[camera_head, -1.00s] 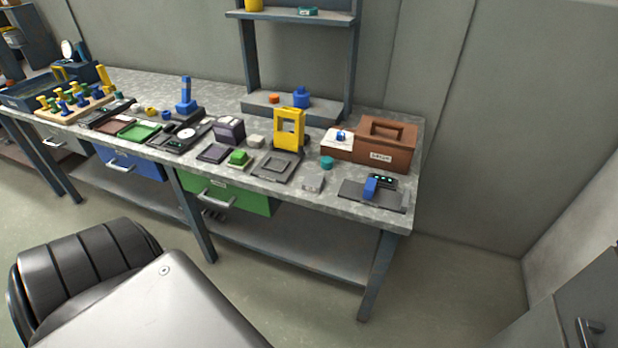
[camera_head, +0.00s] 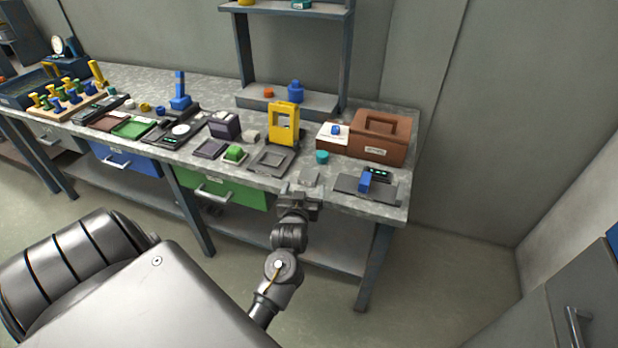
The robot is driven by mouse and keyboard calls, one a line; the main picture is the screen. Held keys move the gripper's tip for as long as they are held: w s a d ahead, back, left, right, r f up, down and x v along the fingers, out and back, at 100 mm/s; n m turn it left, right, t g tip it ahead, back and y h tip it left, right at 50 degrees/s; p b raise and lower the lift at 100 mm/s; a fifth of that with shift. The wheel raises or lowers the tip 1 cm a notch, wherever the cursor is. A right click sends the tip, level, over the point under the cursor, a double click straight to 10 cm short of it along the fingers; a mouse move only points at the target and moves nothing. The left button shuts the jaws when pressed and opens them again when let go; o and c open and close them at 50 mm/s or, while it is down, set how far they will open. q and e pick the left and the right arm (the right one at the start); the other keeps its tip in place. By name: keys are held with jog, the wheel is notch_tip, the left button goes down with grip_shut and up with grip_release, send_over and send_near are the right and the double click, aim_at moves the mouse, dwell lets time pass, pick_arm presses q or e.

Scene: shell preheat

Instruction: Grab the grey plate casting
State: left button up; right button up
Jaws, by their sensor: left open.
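A small light grey block-like piece (camera_head: 310,177), which looks like the grey plate casting, lies flat near the front edge of the workbench. My left gripper (camera_head: 299,189) is open at the bench's front edge, just in front of the piece and slightly to its left. The gripper covers part of the bench edge, and the piece's near side is close to its fingers. I cannot tell whether they touch. My right gripper is not in view.
A dark grey square fixture (camera_head: 270,160) lies left of the piece, with a yellow frame stand (camera_head: 284,124) behind it. A teal cylinder (camera_head: 322,157) stands behind the piece. A dark plate with a blue block (camera_head: 365,181) is to the right. A brown case (camera_head: 380,138) stands behind.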

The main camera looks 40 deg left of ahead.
aim_at(310, 170)
pick_arm(q)
jog(key=shift+x, duration=2.95)
jog(key=x, duration=0.2)
jog(key=p+x, duration=0.1)
jog(key=x, duration=0.2)
jog(key=shift+f, duration=0.2)
jog(key=c, duration=1.3)
jog(key=shift+r, duration=0.1)
